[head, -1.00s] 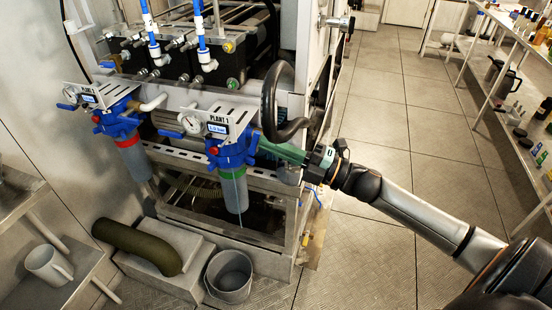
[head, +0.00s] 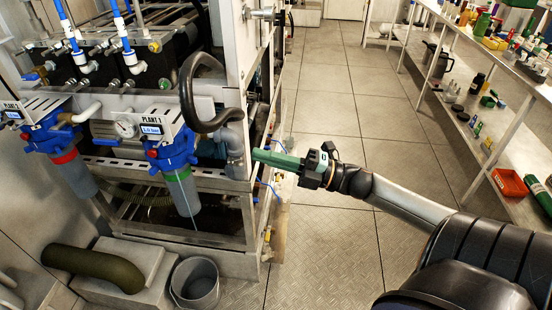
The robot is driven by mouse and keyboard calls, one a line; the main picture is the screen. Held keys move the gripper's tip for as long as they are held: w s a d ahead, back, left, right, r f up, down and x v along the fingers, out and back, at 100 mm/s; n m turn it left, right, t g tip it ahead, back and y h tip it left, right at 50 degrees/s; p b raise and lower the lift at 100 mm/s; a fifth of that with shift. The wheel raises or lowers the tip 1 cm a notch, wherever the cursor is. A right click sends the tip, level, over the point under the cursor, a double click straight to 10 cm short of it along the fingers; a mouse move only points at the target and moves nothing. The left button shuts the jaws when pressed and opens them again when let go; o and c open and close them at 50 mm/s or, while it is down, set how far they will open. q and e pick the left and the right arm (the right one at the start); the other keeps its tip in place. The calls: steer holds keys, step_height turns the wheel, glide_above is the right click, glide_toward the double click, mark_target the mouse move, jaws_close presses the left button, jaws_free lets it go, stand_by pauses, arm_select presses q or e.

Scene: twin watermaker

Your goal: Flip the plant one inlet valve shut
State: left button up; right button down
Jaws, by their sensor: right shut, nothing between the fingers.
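The PLANT 1 label plate (head: 152,112) is above a blue filter head (head: 172,153) with a green ring and a grey bowl (head: 184,193). A blue lever (head: 106,142) shows at the left of the plant one gauge (head: 125,127). It looks roughly level, but it is small and I cannot tell its exact valve position. My right gripper (head: 256,154) has green fingers, shut and empty. Their tips point left, just right of the grey pipe elbow (head: 235,150) at the frame's corner, apart from the filter head. My left gripper is not in view.
A PLANT 2 filter (head: 50,137) with a red ring is at the left. A black hose (head: 187,95) curves down to the elbow. The aisle floor (head: 325,110) is clear; loaded shelves (head: 505,115) line the right.

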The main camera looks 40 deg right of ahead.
steer(key=shift+v, duration=1)
